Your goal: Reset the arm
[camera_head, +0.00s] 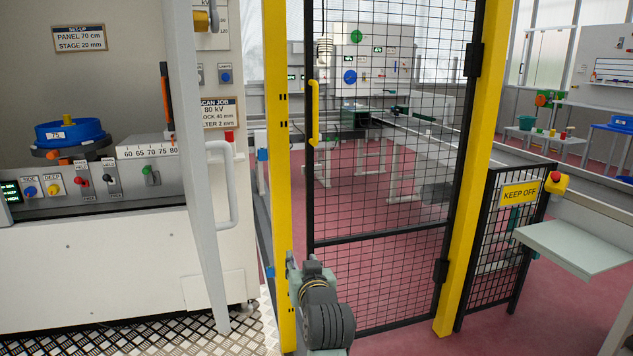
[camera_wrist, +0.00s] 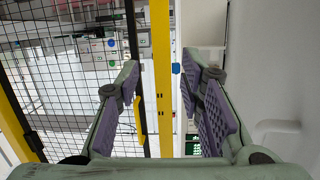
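My gripper (camera_wrist: 163,92) is open in the wrist view, with its two purple-padded fingers well apart and nothing held between them. A yellow post (camera_wrist: 162,70) shows between the fingers, behind them; the exact gap cannot be told. Part of my arm shows at the bottom middle of the head view, in front of the mesh gate (camera_head: 385,150) and beside the yellow post (camera_head: 277,150). The fingertips cannot be made out clearly in the head view.
A white machine with an open door (camera_head: 195,180) stands at the left, with a blue round part (camera_head: 85,133) inside. A black mesh barrier with a KEEP OFF sign (camera_head: 519,194) and a grey shelf (camera_head: 573,247) are at the right. Red floor (camera_head: 400,285) lies behind the gate.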

